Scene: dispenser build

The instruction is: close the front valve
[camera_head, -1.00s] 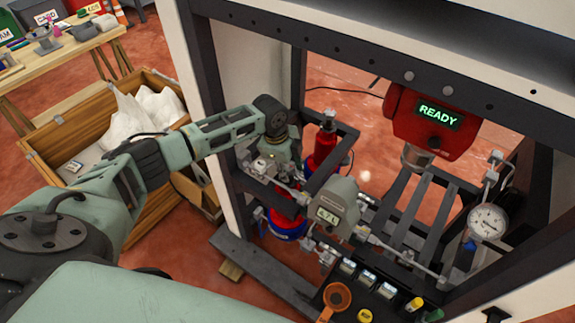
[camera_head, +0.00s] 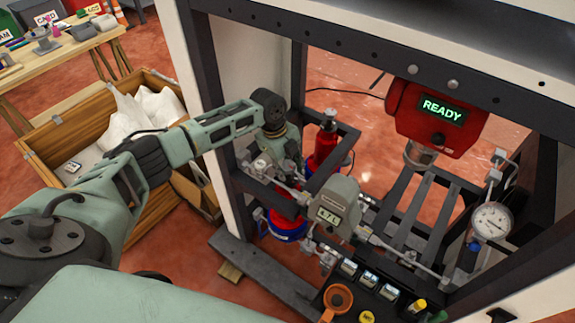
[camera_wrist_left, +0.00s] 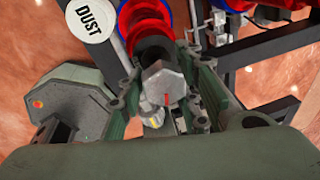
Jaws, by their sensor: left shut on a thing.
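A grey hexagonal valve knob (camera_wrist_left: 165,88) with a red mark sits in the middle of the left wrist view. The fingers of my left gripper (camera_wrist_left: 163,102) are on both sides of it, shut on it. In the head view my left gripper (camera_head: 268,168) reaches down inside the dark frame to the pipework at its left side. The gripper and wrist partly hide the valve there, and whether this is the front valve cannot be told. My right gripper is not in view.
A grey meter with a display (camera_head: 334,208) sits on the pipe right of the gripper. Red-and-blue canisters (camera_head: 286,226) stand below. A red unit reading READY (camera_head: 438,115) and a pressure gauge (camera_head: 491,221) are on the right. A dark frame post (camera_head: 212,90) stands close by my left arm.

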